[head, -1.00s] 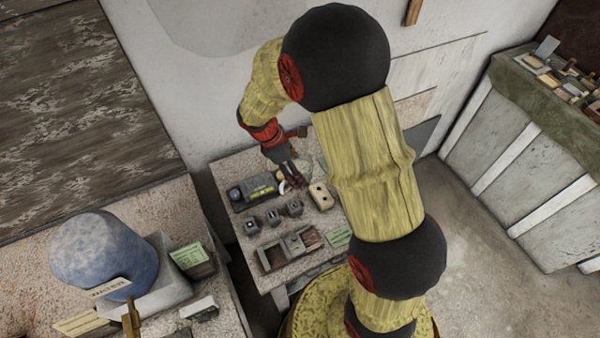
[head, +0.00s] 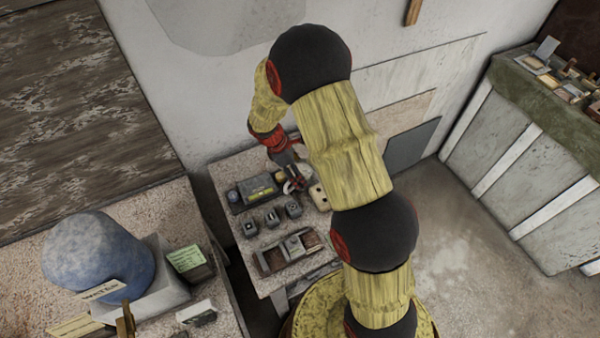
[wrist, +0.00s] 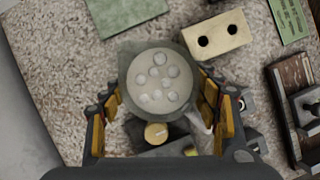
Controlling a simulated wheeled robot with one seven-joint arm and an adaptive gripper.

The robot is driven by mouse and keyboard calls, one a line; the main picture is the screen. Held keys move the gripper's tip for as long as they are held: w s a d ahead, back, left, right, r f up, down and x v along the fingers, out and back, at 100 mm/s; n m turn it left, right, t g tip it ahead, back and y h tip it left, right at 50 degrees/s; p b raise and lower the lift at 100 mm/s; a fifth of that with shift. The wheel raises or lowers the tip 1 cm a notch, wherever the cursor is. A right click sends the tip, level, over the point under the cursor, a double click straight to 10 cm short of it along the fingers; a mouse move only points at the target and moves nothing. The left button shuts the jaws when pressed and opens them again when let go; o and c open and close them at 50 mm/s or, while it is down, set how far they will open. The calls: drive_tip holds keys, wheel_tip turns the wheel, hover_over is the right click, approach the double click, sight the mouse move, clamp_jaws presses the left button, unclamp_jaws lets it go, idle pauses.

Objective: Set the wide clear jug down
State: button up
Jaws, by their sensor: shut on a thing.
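The wide clear jug (wrist: 158,80) shows in the wrist view as a round, see-through vessel seen from above, with several pale round marks inside its rim. My gripper (wrist: 158,98) has its yellow-padded fingers on either side of the jug and is shut on it. In the head view my gripper (head: 294,182) is over the back part of the speckled table (head: 226,172). The jug cannot be made out clearly there, behind my arm and fingers. I cannot tell whether its base touches the table.
A cream block with two holes (wrist: 217,42) stands close beside the jug. A dark box with a yellow label (head: 258,192), several small grey blocks (head: 272,217) and a compartmented tray (head: 270,262) crowd the table. A green slab (wrist: 125,12) lies near bare tabletop (wrist: 65,60).

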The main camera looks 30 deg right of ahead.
drive_tip(key=o, duration=1.7)
